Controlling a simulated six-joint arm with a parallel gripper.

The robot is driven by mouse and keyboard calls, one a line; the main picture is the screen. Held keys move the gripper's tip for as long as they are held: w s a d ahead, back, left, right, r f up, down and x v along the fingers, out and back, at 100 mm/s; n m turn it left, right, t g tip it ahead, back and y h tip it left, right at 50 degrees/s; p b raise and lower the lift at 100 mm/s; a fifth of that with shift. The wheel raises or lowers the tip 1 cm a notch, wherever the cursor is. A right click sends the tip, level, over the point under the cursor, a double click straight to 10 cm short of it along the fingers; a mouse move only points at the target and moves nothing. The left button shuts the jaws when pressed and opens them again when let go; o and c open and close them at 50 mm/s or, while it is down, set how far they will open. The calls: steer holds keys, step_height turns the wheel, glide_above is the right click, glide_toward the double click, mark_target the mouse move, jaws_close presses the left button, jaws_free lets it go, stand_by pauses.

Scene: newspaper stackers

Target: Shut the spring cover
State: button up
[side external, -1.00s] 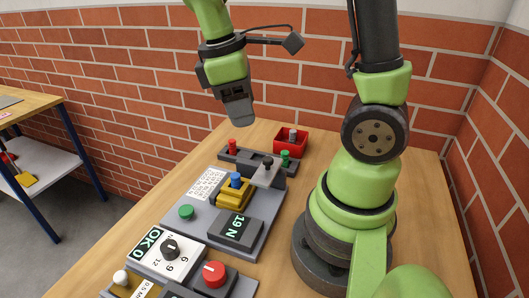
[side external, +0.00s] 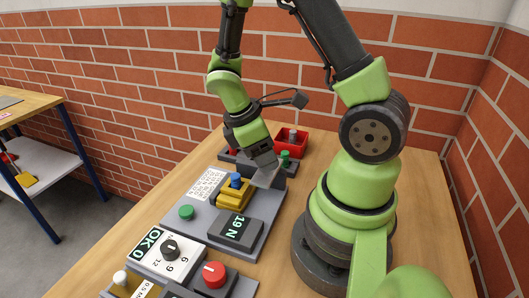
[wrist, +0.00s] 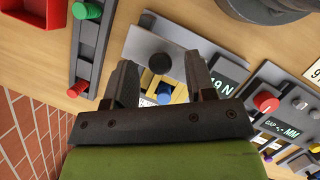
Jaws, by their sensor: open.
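The spring cover (wrist: 186,38) appears to be a pale grey plate with a dark round knob (wrist: 153,45). It stands beside a yellow block with a blue knob (side external: 236,180). My gripper (side external: 266,172) is open, low and tilted over the cover. In the wrist view the two fingers of my gripper (wrist: 162,80) are apart, with the blue knob (wrist: 164,95) visible between them and the cover's dark knob just beyond. I cannot tell whether a finger touches the cover.
A dark strip with red and green knobs (side external: 285,156) lies behind the cover, with a red bin (side external: 291,142) beyond. A display reading 19 N (side external: 237,231) and a green button (side external: 186,212) sit nearby. Other panels with a dial and red knob (side external: 214,274) are in front.

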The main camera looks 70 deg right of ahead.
steer(key=shift+f, duration=0.15)
jaws_close()
steer(key=w, duration=0.6)
steer(key=shift+w, duration=0.25)
jaws_free()
steer(key=v, duration=1)
steer(key=shift+s, duration=0.1)
